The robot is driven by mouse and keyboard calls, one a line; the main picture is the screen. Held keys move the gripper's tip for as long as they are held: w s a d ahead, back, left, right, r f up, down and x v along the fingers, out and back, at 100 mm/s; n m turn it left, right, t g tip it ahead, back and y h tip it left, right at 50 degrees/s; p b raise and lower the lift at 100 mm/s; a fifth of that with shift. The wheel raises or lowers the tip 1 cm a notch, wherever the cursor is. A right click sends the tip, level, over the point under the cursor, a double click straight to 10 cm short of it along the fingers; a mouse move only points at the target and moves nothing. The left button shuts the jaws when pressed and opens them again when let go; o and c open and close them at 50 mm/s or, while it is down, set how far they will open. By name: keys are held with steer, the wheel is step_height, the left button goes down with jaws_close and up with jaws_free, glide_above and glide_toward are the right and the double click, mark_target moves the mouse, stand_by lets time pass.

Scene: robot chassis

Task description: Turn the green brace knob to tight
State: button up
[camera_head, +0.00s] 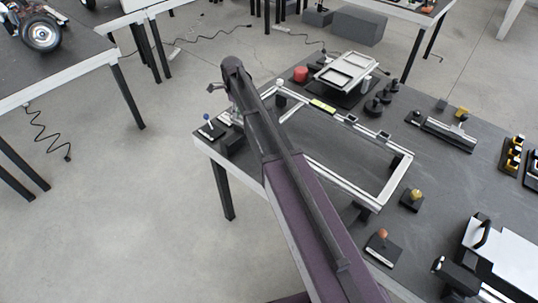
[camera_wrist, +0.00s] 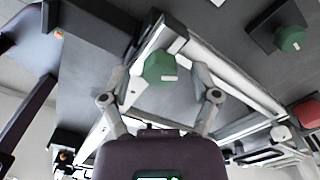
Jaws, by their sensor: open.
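A green faceted knob (camera_wrist: 160,66) with a small white mark on its lower right side shows in the wrist view, at a corner of the silver frame (camera_wrist: 235,75). My gripper (camera_wrist: 163,76) is open, with one finger on each side of this knob. I see no clear contact between fingers and knob. A second green knob (camera_wrist: 291,38) sits on a dark square base at the upper right of the wrist view. In the head view my gripper (camera_head: 233,103) is over the frame's far left corner, and my arm hides the knob there.
The silver frame (camera_head: 352,186) lies on the dark table (camera_head: 440,185). A red cylinder (camera_head: 300,74) and a silver tray (camera_head: 345,71) are behind. Orange (camera_head: 383,233) and yellow (camera_head: 416,194) knobs stand at the near right.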

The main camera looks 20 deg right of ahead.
steer(key=n, duration=1.8)
steer(key=shift+n, duration=0.3)
steer(key=n, duration=0.6)
step_height(320, 180, up, 14)
steer(key=p, duration=1.4)
steer(key=s+d+f+m+b, duration=0.1)
steer(key=s+f+b, duration=0.3)
steer(key=s, duration=0.5)
steer(key=s+d+f+b, duration=0.3)
steer(key=s+f+b, duration=0.1)
steer(key=s, duration=0.6)
steer(key=s+d+f+m+b, duration=0.1)
steer(key=s+f+b, duration=0.3)
steer(key=s, duration=0.6)
steer(key=shift+s+d+f+m, duration=0.2)
steer(key=shift+s+d+m, duration=0.1)
steer(key=shift+d, duration=0.25)
